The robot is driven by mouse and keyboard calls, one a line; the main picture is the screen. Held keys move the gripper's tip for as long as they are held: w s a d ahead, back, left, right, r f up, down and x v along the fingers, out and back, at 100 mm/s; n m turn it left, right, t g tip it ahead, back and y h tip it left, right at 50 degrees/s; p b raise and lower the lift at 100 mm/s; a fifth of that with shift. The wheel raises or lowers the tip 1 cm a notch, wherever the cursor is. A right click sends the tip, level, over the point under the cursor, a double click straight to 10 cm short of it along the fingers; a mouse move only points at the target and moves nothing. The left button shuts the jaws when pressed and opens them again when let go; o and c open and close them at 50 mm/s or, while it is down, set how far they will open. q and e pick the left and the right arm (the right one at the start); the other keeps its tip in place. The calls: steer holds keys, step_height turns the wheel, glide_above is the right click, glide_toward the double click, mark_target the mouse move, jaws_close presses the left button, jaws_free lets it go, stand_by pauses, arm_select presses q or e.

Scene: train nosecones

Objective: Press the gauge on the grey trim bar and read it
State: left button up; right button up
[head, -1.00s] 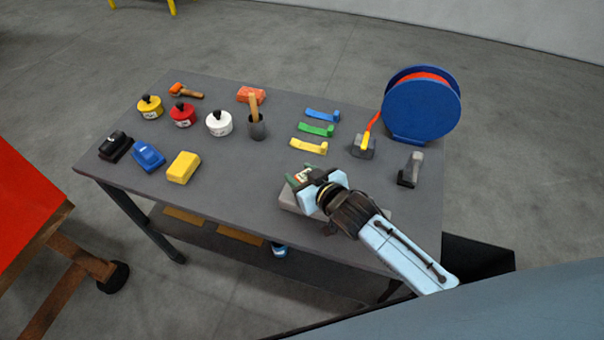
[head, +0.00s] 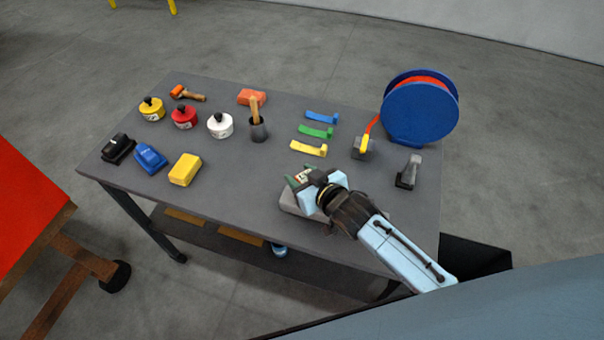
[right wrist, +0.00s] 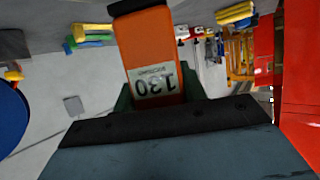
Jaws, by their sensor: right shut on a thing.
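My right gripper (head: 303,178) is shut on the gauge, above the front right part of the table. In the right wrist view the gauge (right wrist: 147,50) is an orange body with a dark end, held between dark green finger pads. Its pale display (right wrist: 154,84) faces the camera upside down, and its digits look like 130. A low grey piece (head: 289,203) lies under the gripper, partly hidden by it. I cannot tell whether this is the grey trim bar, or whether the gauge touches it. My left gripper is not in view.
Blue, green and yellow strips (head: 316,132) lie behind the gripper. A blue reel (head: 420,112) stands at back right, near a grey-black object (head: 408,172). Pots, a cup with a brush, and a yellow block (head: 185,169) stand left.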

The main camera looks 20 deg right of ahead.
steer(key=shift+r+p, duration=1.65)
steer(key=shift+r, duration=1.3)
